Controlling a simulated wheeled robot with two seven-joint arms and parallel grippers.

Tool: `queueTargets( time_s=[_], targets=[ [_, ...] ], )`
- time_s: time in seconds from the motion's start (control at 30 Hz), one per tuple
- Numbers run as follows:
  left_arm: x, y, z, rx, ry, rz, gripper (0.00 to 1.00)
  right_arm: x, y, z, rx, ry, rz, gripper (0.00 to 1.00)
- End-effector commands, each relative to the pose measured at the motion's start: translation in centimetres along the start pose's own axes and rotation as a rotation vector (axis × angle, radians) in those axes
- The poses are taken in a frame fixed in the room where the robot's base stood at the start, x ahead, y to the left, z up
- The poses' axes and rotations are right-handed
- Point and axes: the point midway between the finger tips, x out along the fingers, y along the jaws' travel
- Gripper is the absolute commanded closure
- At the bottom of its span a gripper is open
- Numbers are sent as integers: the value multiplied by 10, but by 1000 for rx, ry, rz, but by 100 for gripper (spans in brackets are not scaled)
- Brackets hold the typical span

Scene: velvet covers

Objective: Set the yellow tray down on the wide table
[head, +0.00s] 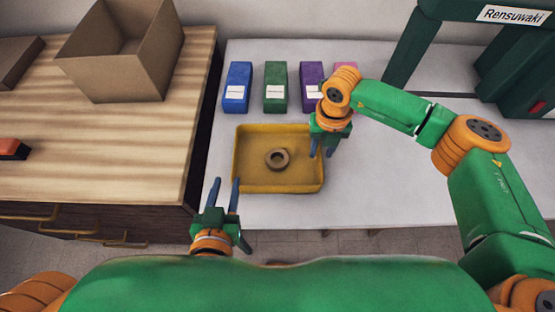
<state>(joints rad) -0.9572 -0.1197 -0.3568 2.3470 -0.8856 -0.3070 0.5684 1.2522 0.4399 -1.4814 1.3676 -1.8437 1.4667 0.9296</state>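The yellow tray (240,183) rests flat on the white table (390,190), with its front edge close to the table's front edge. A brown ring-shaped object (277,159) lies inside it. My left gripper (226,190) is open, just off the tray's front left corner, with empty space between its fingers. My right gripper (323,147) is over the tray's right rim near the back right corner. Its fingers look parted, and whether the rim lies between them is hard to see.
Blue (237,86), green (276,87) and purple (311,86) boxes stand behind the tray, with a pink one (345,70) partly hidden. A wooden cabinet (90,150) at left carries an open cardboard box (122,50). A green machine (520,70) stands at back right.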

Motion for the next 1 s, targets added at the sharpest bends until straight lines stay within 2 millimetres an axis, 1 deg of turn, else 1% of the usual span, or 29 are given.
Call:
queueTargets(
  time_s=[0.03,0.1,0.2,0.3,0.4,0.53,1.0],
  targets=[
    [0,0,0,0,0,0,64,-14,0,1,-1,-6,1,64],
    [0,0,0,0,0,0,64,-35,0,1,-2,-7,2,64],
    [0,0,0,0,0,0,64,-62,0,0,-1,-7,1,64],
    [0,0,0,0,0,0,64,-84,0,0,0,-6,1,64],
    [0,0,0,0,-1,0,64,-97,0,-1,0,-4,0,64],
    [1,0,0,0,-1,0,64,-102,0,-2,0,-2,1,64],
    [1,0,0,0,-1,0,64,-101,0,-2,-1,-1,1,64]
  ],
)
